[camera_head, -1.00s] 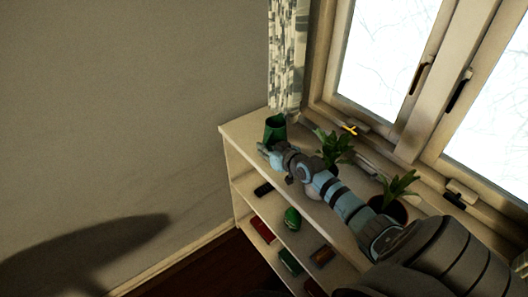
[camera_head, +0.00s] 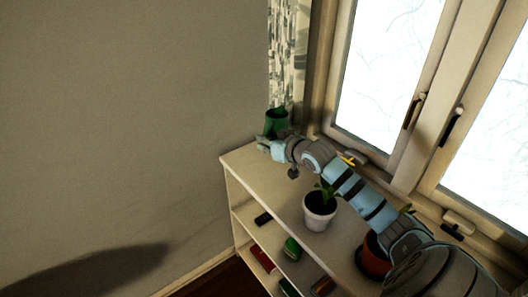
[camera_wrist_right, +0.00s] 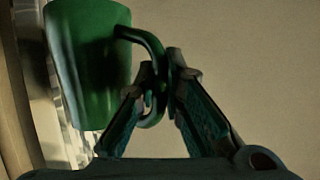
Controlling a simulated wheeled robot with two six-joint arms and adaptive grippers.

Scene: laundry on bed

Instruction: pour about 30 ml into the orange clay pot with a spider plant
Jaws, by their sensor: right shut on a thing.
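A green can (camera_head: 277,124) with a loop handle is at the far end of the shelf unit, by the curtain, apparently above the top board. In the right wrist view the can (camera_wrist_right: 85,65) fills the upper left, and my right gripper (camera_wrist_right: 162,85) is shut on its handle. In the head view my right gripper (camera_head: 264,144) is beside the can. The orange clay pot (camera_head: 373,258) stands on the top board at the lower right, and my right arm hides part of it and most of its plant. The can's contents are not visible. My left gripper is out of view.
A white pot (camera_head: 320,213) with a green plant stands on the shelf top (camera_head: 262,165), partly under my arm. A yellow item (camera_head: 349,161) lies near the window sill. The window is behind the shelf. Lower shelves hold small items, including a green one (camera_head: 292,248).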

